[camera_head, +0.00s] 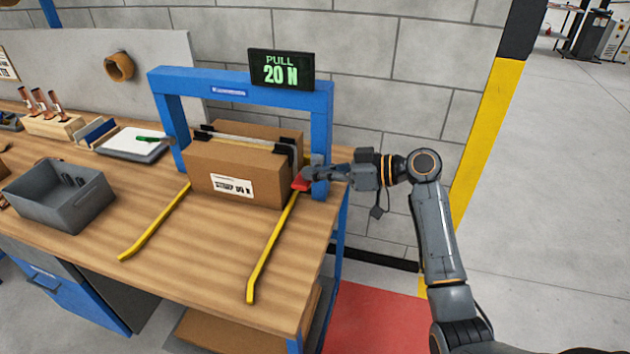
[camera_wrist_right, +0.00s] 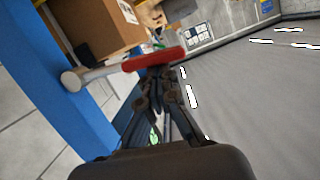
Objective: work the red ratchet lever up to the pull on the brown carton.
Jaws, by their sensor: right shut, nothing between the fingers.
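The brown carton (camera_head: 232,163) stands under the blue frame (camera_head: 165,100) on the bench, with a strap and black corner pieces over its top. Its side also shows in the right wrist view (camera_wrist_right: 100,28). The red ratchet lever (camera_head: 300,184) is at the carton's right side by the frame's right post. In the right wrist view the red lever (camera_wrist_right: 153,60) lies across the fingertips, joined to a grey rod. My right gripper (camera_head: 308,176) is shut and empty at the lever; whether it touches cannot be told. My left gripper is not in view.
A display (camera_head: 281,70) on the frame reads "PULL 20 N". Two yellow rails (camera_head: 158,226) run forward along the bench (camera_head: 205,255). A grey bin (camera_head: 60,205) stands at the left. The bench front between the rails is clear.

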